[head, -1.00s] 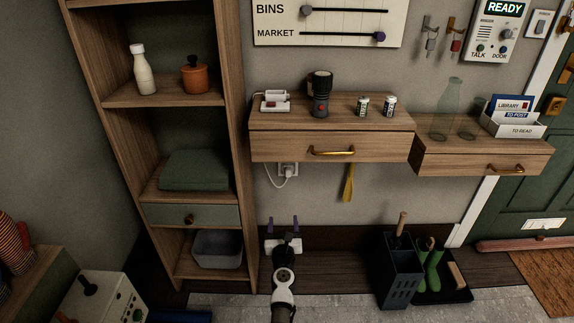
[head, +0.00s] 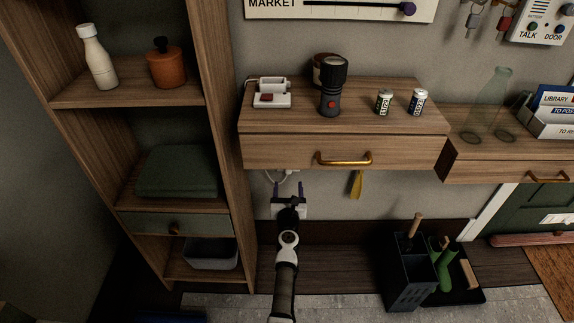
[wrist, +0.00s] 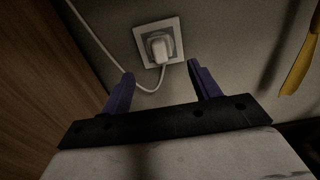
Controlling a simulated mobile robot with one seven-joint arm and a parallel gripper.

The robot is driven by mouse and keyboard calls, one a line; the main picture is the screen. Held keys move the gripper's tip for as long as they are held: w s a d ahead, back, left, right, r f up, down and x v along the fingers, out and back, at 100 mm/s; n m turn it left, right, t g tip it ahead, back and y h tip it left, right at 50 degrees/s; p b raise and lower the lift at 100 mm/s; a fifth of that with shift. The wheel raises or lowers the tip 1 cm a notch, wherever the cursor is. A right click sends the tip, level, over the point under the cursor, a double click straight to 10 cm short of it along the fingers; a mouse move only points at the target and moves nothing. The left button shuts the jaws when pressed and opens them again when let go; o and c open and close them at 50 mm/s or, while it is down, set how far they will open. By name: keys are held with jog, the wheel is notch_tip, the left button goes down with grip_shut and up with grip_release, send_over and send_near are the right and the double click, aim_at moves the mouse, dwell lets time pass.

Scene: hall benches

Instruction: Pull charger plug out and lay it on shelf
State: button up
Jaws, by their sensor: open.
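The white charger plug (wrist: 158,46) sits in the square wall socket (wrist: 140,38) in the wrist view, with its white cable looping down from it and up to the left. In the head view the cable (head: 271,176) shows just under the wooden shelf with a drawer (head: 290,152); my arm and the shelf hide most of the plug there. My gripper (head: 288,190) is open and empty, its purple fingers apart. In the wrist view my gripper (wrist: 162,90) is below and short of the plug, not touching it.
On the shelf top stand a white charger base (head: 271,92), a black flashlight (head: 331,88) and two batteries (head: 400,102). A yellow tag (wrist: 300,62) hangs right of the socket. A tall shelf unit (head: 225,120) stands close on the left. A dark bin (head: 405,270) stands lower right.

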aim_at(289, 172)
jog(key=shift+w, duration=0.1)
jog(key=w+b, duration=0.3)
jog(key=w, duration=0.4)
jog(key=shift+w+f, duration=0.1)
jog(key=shift+w, duration=0.85)
dwell(0.4)
jog(key=c, duration=1.3)
jog(key=shift+s+p, duration=1.1)
jog(key=shift+s, duration=1.95)
jog(key=shift+c, duration=0.2)
